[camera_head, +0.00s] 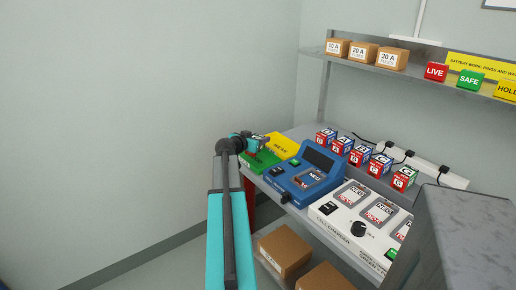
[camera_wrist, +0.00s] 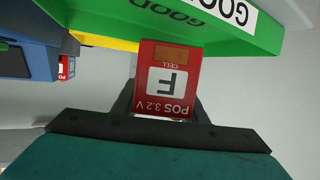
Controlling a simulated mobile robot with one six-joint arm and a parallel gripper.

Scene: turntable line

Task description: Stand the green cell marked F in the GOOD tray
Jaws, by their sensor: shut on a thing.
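My gripper (camera_wrist: 165,104) is shut on the cell marked F (camera_wrist: 168,78). In the wrist view the cell appears upside down. Its facing side is red with a white F panel and "POS 3.2 V"; no green side shows. The green GOOD tray (camera_wrist: 215,36) crosses the top of that view, and the cell's far end overlaps its edge in the picture. I cannot tell whether they touch. In the head view my gripper (camera_head: 258,143) is over or beside the GOOD tray (camera_head: 262,160); the cell cannot be made out there.
A yellow tray (camera_head: 284,145) adjoins the GOOD tray. A blue tester (camera_head: 290,184) stands to its right, with a white cell charger (camera_head: 338,222) beyond. Several lettered cells (camera_head: 357,157) stand in a row behind. A shelf (camera_head: 400,70) with boxes is above.

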